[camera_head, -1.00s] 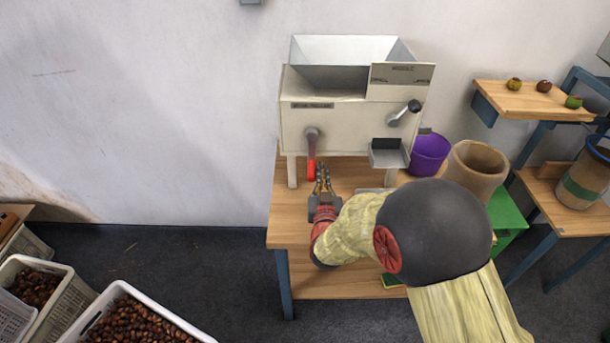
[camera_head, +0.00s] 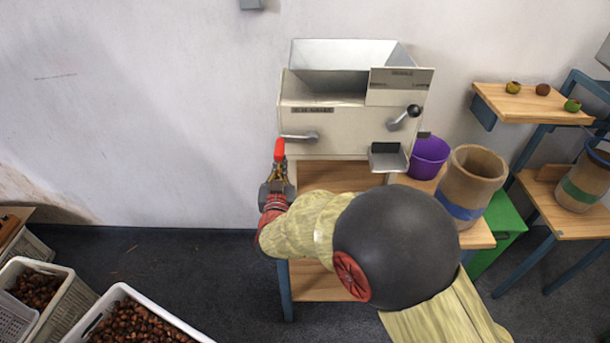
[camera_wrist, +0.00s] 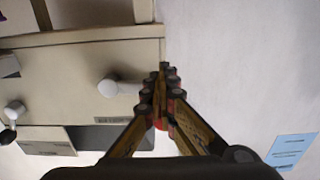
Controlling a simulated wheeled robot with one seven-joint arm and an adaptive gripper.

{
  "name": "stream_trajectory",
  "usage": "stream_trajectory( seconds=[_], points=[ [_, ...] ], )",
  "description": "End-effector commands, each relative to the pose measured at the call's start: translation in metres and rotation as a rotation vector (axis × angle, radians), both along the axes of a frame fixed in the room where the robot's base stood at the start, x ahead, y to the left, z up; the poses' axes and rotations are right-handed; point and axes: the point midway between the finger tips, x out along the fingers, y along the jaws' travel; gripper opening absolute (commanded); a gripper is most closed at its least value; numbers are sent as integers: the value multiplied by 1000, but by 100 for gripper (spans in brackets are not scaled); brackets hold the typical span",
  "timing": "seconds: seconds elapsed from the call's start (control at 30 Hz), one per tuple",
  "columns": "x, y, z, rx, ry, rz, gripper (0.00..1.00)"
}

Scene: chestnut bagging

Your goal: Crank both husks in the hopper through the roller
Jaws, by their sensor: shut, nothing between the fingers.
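The hopper (camera_head: 345,52) is an open metal trough on top of the cream roller machine (camera_head: 345,130). I see no husks inside; its floor is partly hidden. The crank (camera_head: 300,136) on the machine's front left points left, with its red grip (camera_head: 279,150) at the outer end. The crank arm also shows in the wrist view (camera_wrist: 122,88). My gripper (camera_head: 278,170) is shut and empty, its tips just below or against the red grip. In the wrist view the fingers (camera_wrist: 168,95) mostly hide the grip; I cannot tell whether they touch.
A second lever with a black knob (camera_head: 413,111) and a small chute (camera_head: 388,158) are at the machine's right. A purple bucket (camera_head: 429,155) and a brown container (camera_head: 470,180) stand beside it. Three husks lie on the right shelf (camera_head: 530,105). The wall left of the machine is clear.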

Motion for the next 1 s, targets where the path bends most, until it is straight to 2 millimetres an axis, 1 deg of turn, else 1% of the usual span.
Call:
stream_trajectory(
  seconds=[0.03, 0.1, 0.23, 0.4, 0.6, 0.77, 0.93, 1.0],
  points=[
    [2, 6, 22, 7, -14, 4, 0],
    [2, 5, 34, 8, -15, 2, 0],
    [2, 5, 54, 7, -15, 1, 0],
    [2, -5, 79, 6, -16, -2, 0],
    [2, -23, 105, 7, -18, -4, 0],
    [1, -43, 120, 6, -21, -5, 0],
    [0, -68, 126, 7, -19, -6, 0],
    [0, -79, 124, 6, -17, -8, 0]
  ],
)
